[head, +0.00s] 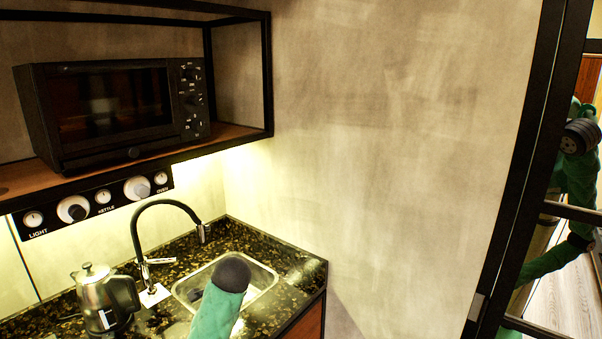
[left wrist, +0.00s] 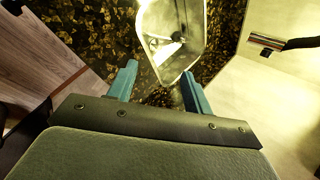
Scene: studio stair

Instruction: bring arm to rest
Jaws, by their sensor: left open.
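My left gripper (left wrist: 158,72) shows in the left wrist view with its two teal fingers spread apart and nothing between them. It is over the dark speckled counter (left wrist: 90,30), with the metal sink (left wrist: 150,22) just beyond the fingertips. In the head view a green arm link of mine with a dark rounded end rises from the bottom, in front of the sink (head: 262,280). The left fingers are hidden in the head view. My right gripper is not seen in either view.
A black faucet (head: 161,204) arches beside the sink, and a metal kettle (head: 97,295) stands at its left. A microwave (head: 110,105) sits on the shelf above a knob panel (head: 95,201). A black-framed glass panel (head: 524,170) stands at the right. Bare wall fills the middle.

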